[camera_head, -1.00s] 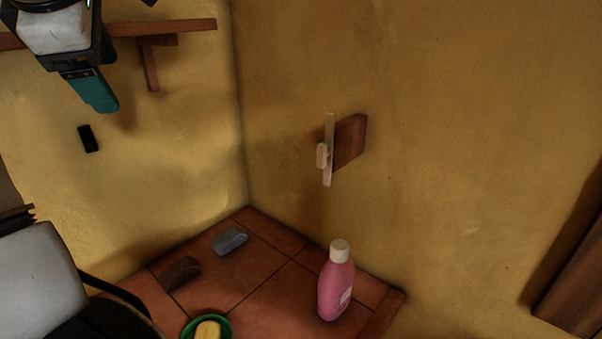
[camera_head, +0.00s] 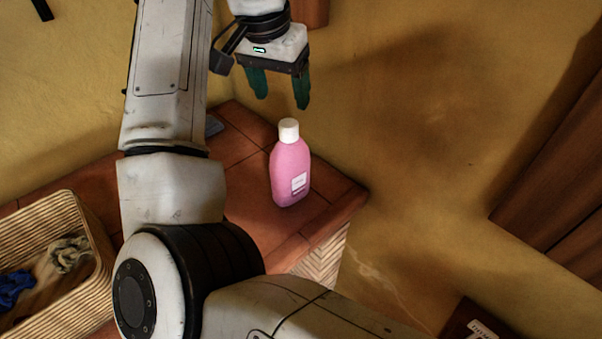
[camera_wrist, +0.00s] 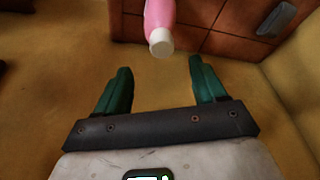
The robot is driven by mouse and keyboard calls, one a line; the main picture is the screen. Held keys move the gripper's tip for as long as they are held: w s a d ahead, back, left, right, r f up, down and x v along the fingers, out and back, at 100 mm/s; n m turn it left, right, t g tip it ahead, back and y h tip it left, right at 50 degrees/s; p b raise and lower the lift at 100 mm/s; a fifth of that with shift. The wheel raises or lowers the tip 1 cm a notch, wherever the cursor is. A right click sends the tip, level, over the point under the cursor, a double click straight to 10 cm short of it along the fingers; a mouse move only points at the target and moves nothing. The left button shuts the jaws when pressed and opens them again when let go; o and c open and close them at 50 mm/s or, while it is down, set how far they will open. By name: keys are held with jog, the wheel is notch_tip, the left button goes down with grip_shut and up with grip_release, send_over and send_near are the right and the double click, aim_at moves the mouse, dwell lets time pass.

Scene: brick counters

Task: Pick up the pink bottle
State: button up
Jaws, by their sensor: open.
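The pink bottle (camera_head: 290,172) with a white cap stands upright on the red tiled counter (camera_head: 245,190), near its right corner. In the wrist view the bottle (camera_wrist: 159,14) shows at the top, cap toward my gripper, its far end cut off by the frame edge. My gripper (camera_head: 282,103) has green fingers spread apart and is empty. In the head view it is above the bottle, its fingertips just higher than the cap. In the wrist view the cap lies beyond the fingertips (camera_wrist: 158,64), between their lines, with no contact visible.
A wicker basket (camera_head: 92,238) holding cloths stands at the lower left. A grey-blue item (camera_head: 213,126) lies on the counter, partly behind my arm; it also shows in the wrist view (camera_wrist: 276,19). Yellow walls close in behind the counter. The counter's edge is close right of the bottle.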

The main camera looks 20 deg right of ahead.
aim_at(288, 123)
jog(key=x, duration=1)
jog(key=shift+w+d+p, duration=0.1)
jog(key=shift+w+p, duration=0.1)
jog(key=shift+p, duration=0.2)
grip_shut()
jog(key=shift+r, duration=0.15)
dwell(0.8)
